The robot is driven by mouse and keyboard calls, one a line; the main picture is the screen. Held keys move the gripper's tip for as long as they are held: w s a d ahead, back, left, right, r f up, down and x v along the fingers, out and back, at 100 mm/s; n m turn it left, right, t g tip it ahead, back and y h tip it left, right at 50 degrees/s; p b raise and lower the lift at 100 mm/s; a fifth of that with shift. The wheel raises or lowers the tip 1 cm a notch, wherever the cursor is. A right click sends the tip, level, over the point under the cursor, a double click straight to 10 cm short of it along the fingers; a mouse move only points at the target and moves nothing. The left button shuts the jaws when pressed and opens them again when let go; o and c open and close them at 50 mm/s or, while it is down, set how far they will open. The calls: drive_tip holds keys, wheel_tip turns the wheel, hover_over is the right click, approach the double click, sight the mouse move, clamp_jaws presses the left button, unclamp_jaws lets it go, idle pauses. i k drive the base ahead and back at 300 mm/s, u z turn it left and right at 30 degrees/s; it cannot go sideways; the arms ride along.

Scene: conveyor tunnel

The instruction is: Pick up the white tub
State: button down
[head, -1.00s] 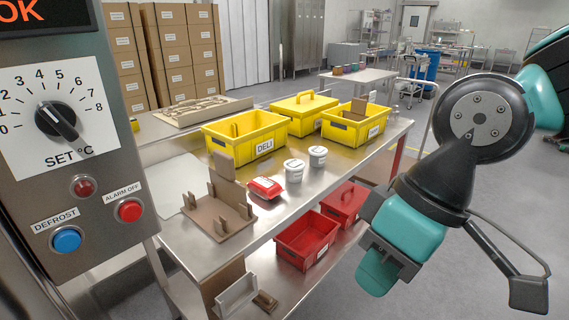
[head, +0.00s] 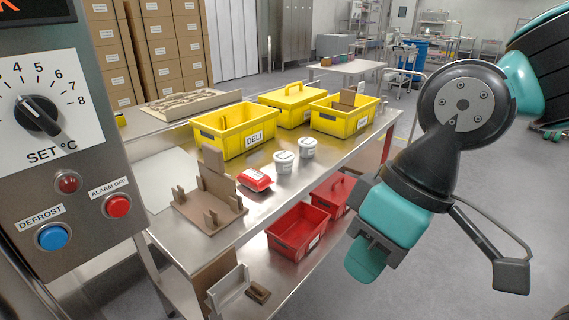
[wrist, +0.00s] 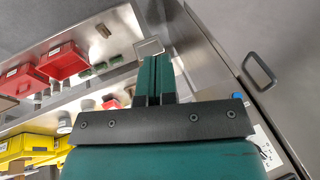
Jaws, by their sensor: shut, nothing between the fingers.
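Two white tubs with lids stand upright side by side on the steel table. One white tub (head: 284,161) is nearer, and the other white tub (head: 307,148) is just right of and behind it. I cannot tell which one the task means. My gripper shows in the wrist view (wrist: 156,62) with its two teal fingers together and nothing between them. In the head view my arm hangs to the right of the table, well apart from the tubs. A pale tub-like shape (wrist: 65,123) shows at the left in the wrist view.
A red-lidded pack (head: 254,180) lies left of the tubs, near a brown stand (head: 208,209). A yellow DELI crate (head: 221,146) and two other yellow boxes stand behind. Red bins (head: 291,244) sit on the lower shelf. A control panel (head: 108,150) stands close at left.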

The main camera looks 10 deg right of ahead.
sight(283, 159)
drive_tip(key=z, duration=0.2)
drive_tip(key=i, duration=1.05)
drive_tip(key=u, duration=0.3)
